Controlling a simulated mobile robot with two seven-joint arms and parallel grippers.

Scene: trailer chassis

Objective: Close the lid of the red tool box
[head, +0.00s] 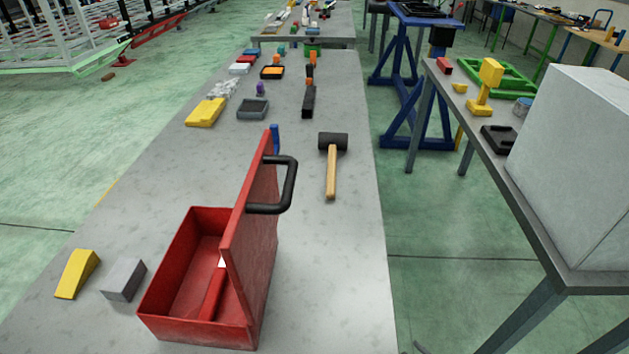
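The red tool box (186,260) stands near the front of the long grey table. Its red lid (253,215) is open and stands steeply upright along the box's right side. A black handle (290,185) sticks out to the right from the lid's outer face. A red object with a white end (213,290) lies inside the box; the lid hides part of the interior. Neither of my grippers is in the head view.
A grey block (123,279) and a yellow wedge (77,273) lie left of the box. A mallet (332,170) lies behind it to the right. Several small items lie farther back. The table (335,285) is clear right of the box. A second table with a large white box (580,165) stands at right.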

